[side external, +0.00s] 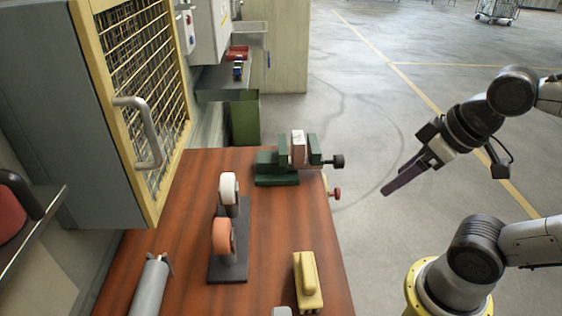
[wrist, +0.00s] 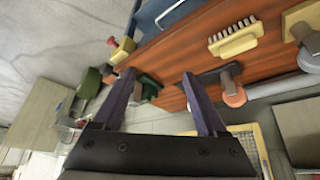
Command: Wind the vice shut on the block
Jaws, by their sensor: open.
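The green vice (side external: 277,180) stands at the far right part of the wooden bench, with its screw and black handle knob (side external: 338,161) pointing right, past the bench edge. A pale block (side external: 298,147) stands upright between its jaws; I cannot tell whether both jaws touch it. My gripper (side external: 386,191) is open and empty, in the air to the right of the vice and apart from it, with purple fingers pointing down-left. In the wrist view my gripper (wrist: 158,77) shows spread fingers; the green vice (wrist: 149,82) is partly hidden behind the left finger.
A red knob (side external: 335,194) sits at the bench edge below the vice. A stand with a white roll (side external: 228,186) and an orange roll (side external: 224,237), a yellow brush (side external: 307,281) and a grey cylinder (side external: 150,285) are on the bench. Open floor lies right of it.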

